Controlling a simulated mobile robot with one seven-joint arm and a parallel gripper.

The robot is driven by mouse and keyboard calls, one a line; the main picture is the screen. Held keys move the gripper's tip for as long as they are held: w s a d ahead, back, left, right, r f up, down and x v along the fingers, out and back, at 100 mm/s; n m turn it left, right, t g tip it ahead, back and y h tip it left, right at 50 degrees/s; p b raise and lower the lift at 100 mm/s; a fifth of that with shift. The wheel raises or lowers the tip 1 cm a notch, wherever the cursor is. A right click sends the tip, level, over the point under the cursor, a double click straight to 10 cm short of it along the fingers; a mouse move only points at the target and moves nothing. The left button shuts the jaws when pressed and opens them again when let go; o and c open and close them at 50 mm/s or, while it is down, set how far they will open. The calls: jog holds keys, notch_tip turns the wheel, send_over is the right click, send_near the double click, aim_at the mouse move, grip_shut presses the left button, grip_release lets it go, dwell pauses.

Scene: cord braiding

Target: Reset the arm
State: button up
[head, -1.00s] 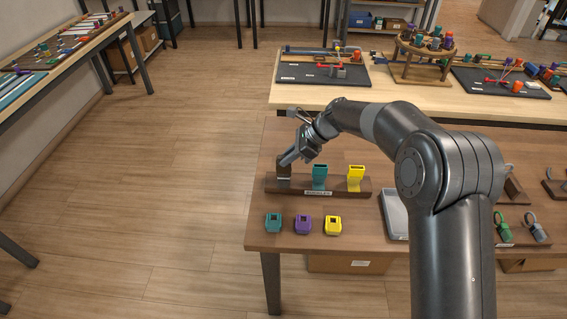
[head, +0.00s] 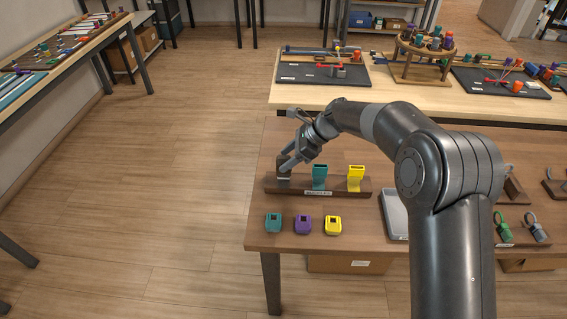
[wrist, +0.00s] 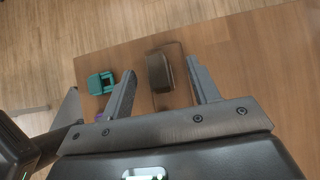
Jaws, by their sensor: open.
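My gripper (head: 284,163) is at the left end of a dark wooden rack (head: 336,186) on the brown table. Its jaws are open around a dark brown upright piece (head: 283,174) on the rack. In the wrist view, the brown piece (wrist: 160,72) stands between the two spread fingers, with a gap on each side. A teal holder (head: 320,176) and a yellow holder (head: 356,177) stand to its right on the rack.
Small teal (head: 274,222), purple (head: 303,224) and yellow (head: 333,225) blocks lie in front of the rack. A grey tray (head: 394,215) is to the right, partly behind my arm. Floor is clear to the left.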

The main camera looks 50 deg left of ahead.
jog(key=shift+r, duration=0.1)
jog(key=shift+v, duration=2.95)
jog(key=w+d+r+n+t, duration=0.2)
jog(key=d+r, duration=0.3)
jog(key=d, duration=0.6)
jog(key=w+d+r+n+t+h, duration=0.15)
jog(key=d+r, duration=0.35)
jog(key=d, duration=0.6)
jog(key=w+d+r+n+t, duration=0.1)
jog(key=w+d+r+t, duration=0.15)
jog(key=d+r, duration=0.6)
jog(key=s+d+f+n+t+h, duration=0.1)
jog(key=s+d, duration=0.4)
jog(key=d, duration=0.5)
jog(key=s+d+f+n+t+h, duration=0.1)
jog(key=s+d+n+t+h, duration=0.1)
jog(key=s+d, duration=0.4)
jog(key=s+d+f+n+t+h, duration=0.1)
jog(key=s+d, duration=0.5)
jog(key=d, duration=0.9)
jog(key=shift+s+f+t, duration=0.2)
jog(key=shift+f+t, duration=0.45)
jog(key=shift+t, duration=0.05)
